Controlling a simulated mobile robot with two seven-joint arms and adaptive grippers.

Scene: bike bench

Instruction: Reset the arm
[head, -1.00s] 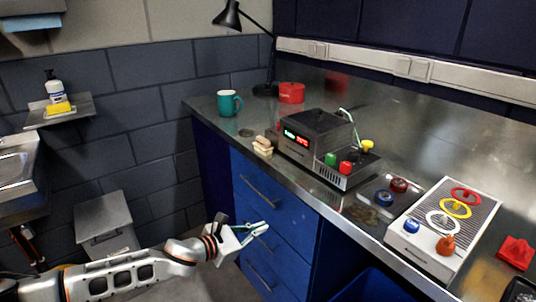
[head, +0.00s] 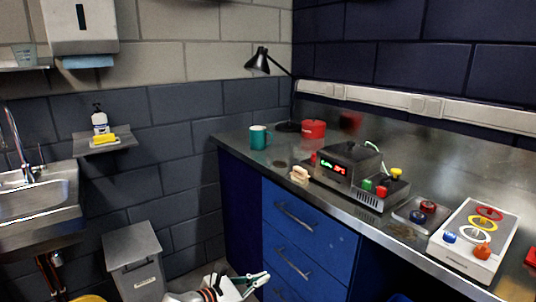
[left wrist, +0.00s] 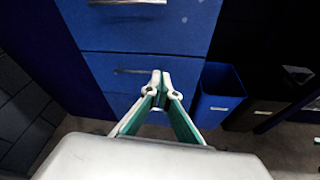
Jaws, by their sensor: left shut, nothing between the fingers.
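My left gripper (head: 262,277) is low at the bottom of the head view, in front of the blue drawers (head: 297,244). In the left wrist view its green-lined fingers (left wrist: 160,77) meet at their tips, with nothing between them. The fingers point toward the drawer fronts and appear apart from them. Most of my left arm is below the edge of the head view. My right gripper is in neither view.
The steel bench (head: 335,196) carries a teal mug (head: 259,137), a power unit (head: 350,166) and a white board with coloured rings (head: 473,238). A lidded grey bin (head: 133,258) stands left of the drawers. A blue bin (left wrist: 219,92) is right of my fingers in the wrist view.

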